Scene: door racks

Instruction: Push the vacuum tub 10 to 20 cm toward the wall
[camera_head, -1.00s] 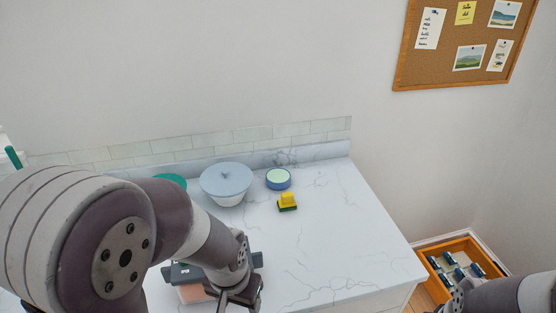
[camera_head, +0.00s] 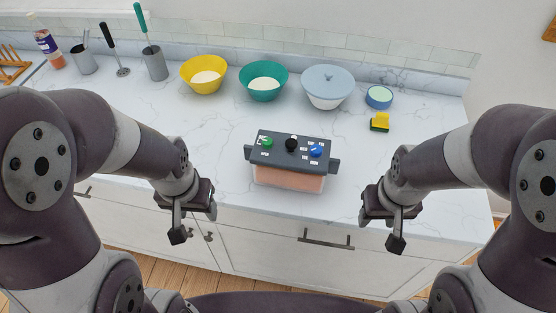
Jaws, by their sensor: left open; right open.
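The vacuum tub (camera_head: 290,178) stands near the front edge of the white marbled counter. It has a clear body with pinkish contents and a dark grey lid (camera_head: 291,148) with green, black and blue knobs and a tab at each end. My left gripper (camera_head: 178,226) is open and empty, left of the tub and in front of the counter edge. My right gripper (camera_head: 392,232) is open and empty, right of the tub and also at the front edge. Neither touches the tub. The wall (camera_head: 350,22) rises behind the counter, with a tiled strip along its foot.
A yellow sponge (camera_head: 380,122) lies at the right. Bare counter separates the tub from the bowls.

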